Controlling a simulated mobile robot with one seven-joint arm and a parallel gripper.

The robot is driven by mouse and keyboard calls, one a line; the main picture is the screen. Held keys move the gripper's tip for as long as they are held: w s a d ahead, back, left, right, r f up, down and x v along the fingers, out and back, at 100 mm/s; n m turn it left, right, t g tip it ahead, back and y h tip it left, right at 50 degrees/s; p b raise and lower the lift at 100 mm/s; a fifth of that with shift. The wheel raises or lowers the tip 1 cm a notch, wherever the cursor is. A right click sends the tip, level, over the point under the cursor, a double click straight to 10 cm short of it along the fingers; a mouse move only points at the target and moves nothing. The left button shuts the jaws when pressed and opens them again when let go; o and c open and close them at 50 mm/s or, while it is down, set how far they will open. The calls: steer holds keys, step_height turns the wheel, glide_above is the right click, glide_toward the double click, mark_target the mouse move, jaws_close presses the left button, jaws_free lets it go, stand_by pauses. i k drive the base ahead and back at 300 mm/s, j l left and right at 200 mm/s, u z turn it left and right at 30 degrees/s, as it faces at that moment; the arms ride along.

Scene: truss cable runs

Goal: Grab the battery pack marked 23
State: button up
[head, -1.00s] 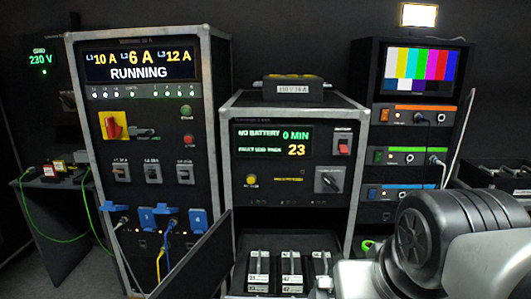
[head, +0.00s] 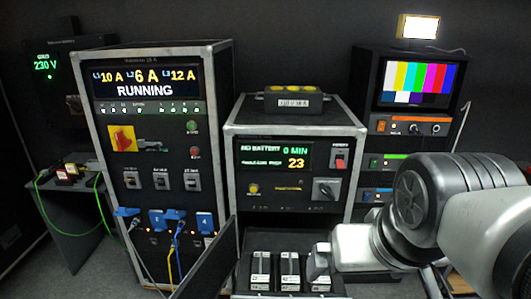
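Several battery packs stand in a row in the open bay at the bottom of the middle cabinet: a left pack (head: 260,269), a middle pack (head: 289,269) and a right one partly covered by my arm. Their front labels are too small to read surely, so I cannot tell which is marked 23. The cabinet display (head: 274,156) reads no battery, 0 MIN, and shows 23. My arm reaches in from the right, and its pale end (head: 352,246) is beside the right pack.
The dark open door panel (head: 205,268) stands left of the bay. The left cabinet (head: 164,75) reads RUNNING, with cables hanging from its blue plugs (head: 157,218). A rack with a colour-bar screen (head: 416,83) stands behind my arm. A box (head: 293,100) sits on the middle cabinet.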

mark_target(260, 280)
steer(key=i+j+z, duration=0.2)
steer(key=j, duration=0.15)
steer(key=i+j+z, duration=0.2)
steer(key=j, duration=0.15)
steer(key=i+j+z, duration=0.2)
steer(key=j, duration=0.15)
steer(key=k, duration=0.1)
